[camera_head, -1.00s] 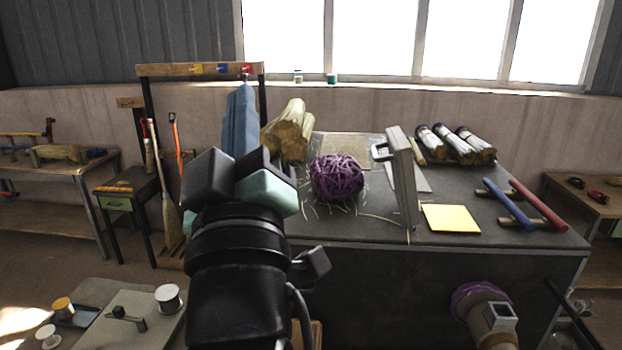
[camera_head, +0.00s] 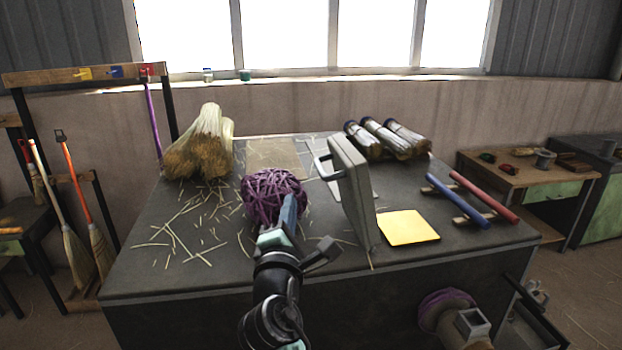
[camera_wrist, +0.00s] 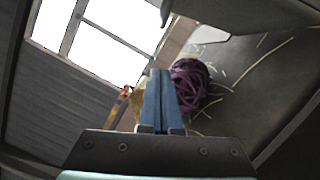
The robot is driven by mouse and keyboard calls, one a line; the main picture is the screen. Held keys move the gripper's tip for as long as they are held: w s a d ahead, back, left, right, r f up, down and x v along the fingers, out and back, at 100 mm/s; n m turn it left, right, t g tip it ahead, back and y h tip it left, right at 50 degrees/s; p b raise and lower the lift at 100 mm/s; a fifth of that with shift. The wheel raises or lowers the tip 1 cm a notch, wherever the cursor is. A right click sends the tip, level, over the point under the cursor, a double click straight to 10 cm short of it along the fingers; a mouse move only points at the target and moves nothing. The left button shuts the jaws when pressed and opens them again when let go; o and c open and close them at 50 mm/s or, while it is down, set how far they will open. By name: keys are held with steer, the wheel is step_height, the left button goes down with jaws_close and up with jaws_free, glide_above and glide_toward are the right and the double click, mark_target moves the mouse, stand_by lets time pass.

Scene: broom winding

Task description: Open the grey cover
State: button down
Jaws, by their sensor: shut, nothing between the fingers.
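The grey cover (camera_head: 352,190) stands up from the dark workbench top, near upright with a slight lean. Its handle (camera_head: 322,168) is on its left face. My gripper (camera_head: 289,208) is to the left of the cover and apart from it, in front of the purple ball of cord (camera_head: 262,192). The two blue fingers are shut together and empty, as the wrist view (camera_wrist: 158,98) also shows. A grey panel at the top right of the wrist view looks like the cover, but I cannot be sure.
The dark workbench (camera_head: 200,265) holds a straw bundle (camera_head: 205,145), loose straws, wrapped bundles (camera_head: 385,138), a yellow sheet (camera_head: 408,228) and a red and blue bar rack (camera_head: 470,200). A machine part (camera_head: 455,315) juts out at the front. Brooms (camera_head: 90,230) hang at the left.

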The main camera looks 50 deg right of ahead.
mark_target(320, 174)
steer(key=d+r+p, duration=0.2)
steer(key=d+p, duration=0.1)
steer(key=d, duration=0.3)
steer(key=shift+w+d+r, duration=0.15)
steer(key=shift+w+d, duration=0.2)
steer(key=shift+d, duration=0.05)
steer(key=r+p, duration=0.1)
steer(key=s+d+r+m+p, duration=0.1)
steer(key=p, duration=0.1)
steer(key=shift+d+m, duration=0.2)
steer(key=shift+m, duration=0.1)
steer(key=shift+s+d+r+m+g+p, duration=0.15)
steer(key=shift+s+d+m+g+p, duration=0.15)
steer(key=shift+s+d+m+p, duration=0.2)
